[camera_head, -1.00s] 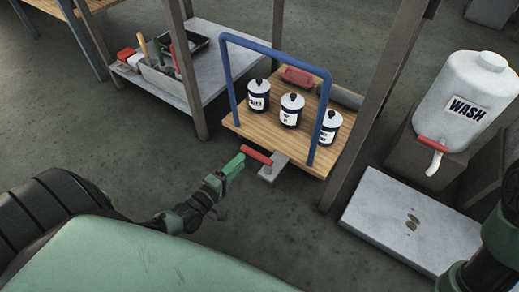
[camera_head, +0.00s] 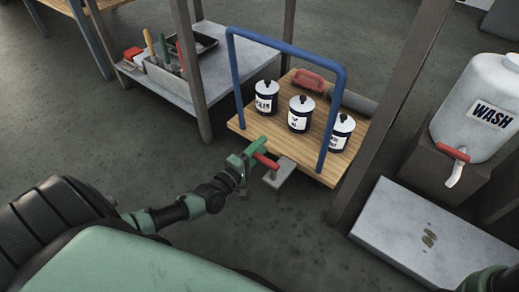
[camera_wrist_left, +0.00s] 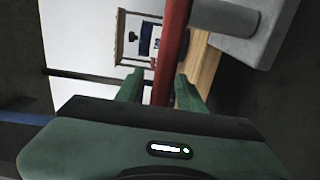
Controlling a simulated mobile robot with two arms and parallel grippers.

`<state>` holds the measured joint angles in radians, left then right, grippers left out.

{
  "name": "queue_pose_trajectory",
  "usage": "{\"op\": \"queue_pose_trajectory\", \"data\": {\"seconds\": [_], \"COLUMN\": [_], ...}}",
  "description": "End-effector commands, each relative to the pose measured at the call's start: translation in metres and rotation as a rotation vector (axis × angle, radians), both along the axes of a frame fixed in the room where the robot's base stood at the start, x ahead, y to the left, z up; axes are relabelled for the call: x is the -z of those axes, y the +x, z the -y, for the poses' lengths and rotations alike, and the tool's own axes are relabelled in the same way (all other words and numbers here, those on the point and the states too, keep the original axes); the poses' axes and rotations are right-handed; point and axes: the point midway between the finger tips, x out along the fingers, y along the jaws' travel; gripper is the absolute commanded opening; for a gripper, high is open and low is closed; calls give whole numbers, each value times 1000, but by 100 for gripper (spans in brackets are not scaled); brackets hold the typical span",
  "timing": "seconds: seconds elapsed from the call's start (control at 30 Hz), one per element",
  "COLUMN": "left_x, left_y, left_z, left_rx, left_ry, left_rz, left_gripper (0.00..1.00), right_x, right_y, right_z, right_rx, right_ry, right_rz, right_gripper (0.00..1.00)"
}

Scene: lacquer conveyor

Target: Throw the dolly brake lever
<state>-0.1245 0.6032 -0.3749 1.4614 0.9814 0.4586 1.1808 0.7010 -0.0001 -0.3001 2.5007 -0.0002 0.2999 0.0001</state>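The red brake lever (camera_head: 267,161) sticks out from a grey bracket (camera_head: 282,174) at the front edge of the wooden dolly (camera_head: 262,128) with a blue handle. My left gripper (camera_head: 253,151) is at the lever's free end. In the left wrist view the red lever (camera_wrist_left: 172,45) runs between the two green fingers (camera_wrist_left: 158,90), with a gap showing on both sides. The fingers are open around it, and contact is not clear. My right gripper is out of view.
The wash container (camera_head: 475,110) sits above a pale slab (camera_head: 425,235). A low shelf with a tool caddy (camera_head: 165,80) stands left.

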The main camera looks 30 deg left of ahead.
Motion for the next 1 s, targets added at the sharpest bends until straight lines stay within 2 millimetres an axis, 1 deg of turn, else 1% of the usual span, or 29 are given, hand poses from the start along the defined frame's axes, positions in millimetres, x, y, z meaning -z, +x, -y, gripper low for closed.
{"op": "queue_pose_trajectory", "data": {"seconds": [0.1, 0.13, 0.17, 0.2, 0.27, 1.0], "left_x": [0, 0, 0, 0, 0, 1], "left_y": [0, 0, 0, 0, 0, -1], "left_z": [0, 0, 0, 0, 0, 0], "left_rx": [0, 0, 0, 0, 0, 1], "left_ry": [0, 0, 0, 0, 0, 0], "left_rz": [0, 0, 0, 0, -1, -1], "left_gripper": [38, 35, 27, 16, 0, 0], "right_x": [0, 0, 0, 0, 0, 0], "right_y": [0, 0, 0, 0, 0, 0], "right_z": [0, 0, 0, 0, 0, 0], "right_rx": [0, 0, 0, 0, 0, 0], "right_ry": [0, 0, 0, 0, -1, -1], "right_rz": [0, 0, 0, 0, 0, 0], "right_gripper": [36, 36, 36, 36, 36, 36]}}
